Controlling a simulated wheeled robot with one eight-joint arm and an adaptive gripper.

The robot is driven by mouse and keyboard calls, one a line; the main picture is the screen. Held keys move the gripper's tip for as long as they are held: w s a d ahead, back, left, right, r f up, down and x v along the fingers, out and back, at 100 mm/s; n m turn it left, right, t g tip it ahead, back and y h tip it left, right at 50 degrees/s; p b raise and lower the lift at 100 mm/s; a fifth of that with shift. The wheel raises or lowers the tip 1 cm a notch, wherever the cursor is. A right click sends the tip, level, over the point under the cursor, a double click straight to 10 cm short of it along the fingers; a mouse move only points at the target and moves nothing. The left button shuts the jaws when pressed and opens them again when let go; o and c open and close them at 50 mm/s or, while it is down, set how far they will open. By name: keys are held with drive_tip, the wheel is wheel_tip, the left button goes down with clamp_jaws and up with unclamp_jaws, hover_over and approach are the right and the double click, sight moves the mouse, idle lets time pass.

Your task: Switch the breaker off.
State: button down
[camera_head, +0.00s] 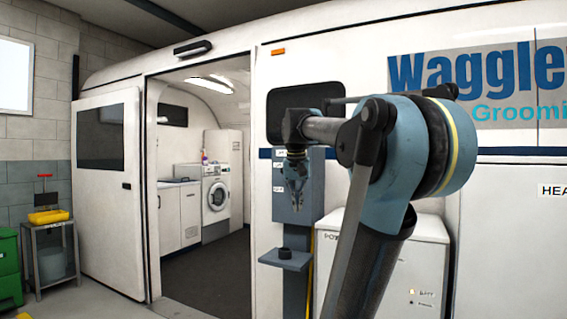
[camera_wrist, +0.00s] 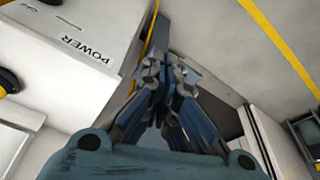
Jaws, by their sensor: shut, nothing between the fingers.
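My gripper (camera_head: 296,200) hangs fingers-down in front of the blue-grey panel (camera_head: 312,190) on the van's side, at the end of my raised arm. Its fingers are shut and empty; they also show in the wrist view (camera_wrist: 168,72). A white box labelled POWER (camera_wrist: 60,75) lies left of the fingers in the wrist view, apart from them. The same white cabinet (camera_head: 385,265) stands right of the panel in the head view, partly behind my arm. I cannot make out which part is the breaker.
A small shelf (camera_head: 270,261) with a dark round object (camera_head: 284,253) juts out below my gripper. The van doorway is open at left, showing a washing machine (camera_head: 216,195).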

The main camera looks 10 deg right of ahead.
drive_tip(key=w+r+m, duration=0.2)
drive_tip(key=w+r, duration=0.9)
drive_tip(key=r, duration=0.2)
drive_tip(key=w+a+r+m+h, duration=0.1)
drive_tip(key=w+r+m, duration=0.1)
drive_tip(key=w+r, duration=0.9)
wheel_tip(320, 180, up, 3)
drive_tip(key=shift+r+t, duration=0.15)
drive_tip(key=shift+t, duration=0.15)
drive_tip(key=shift+w, duration=0.15)
drive_tip(key=x, duration=0.4)
drive_tip(key=s+x, duration=0.1)
drive_tip(key=x, duration=0.3)
drive_tip(key=s+a+x, duration=0.1)
drive_tip(key=x, duration=0.3)
drive_tip(key=shift+f, duration=0.55)
drive_tip(key=shift+s+a+f, duration=0.1)
drive_tip(key=shift+f, duration=0.25)
drive_tip(key=shift+a, duration=0.1)
drive_tip(key=shift+s+d, duration=0.15)
drive_tip(key=shift+d, duration=0.05)
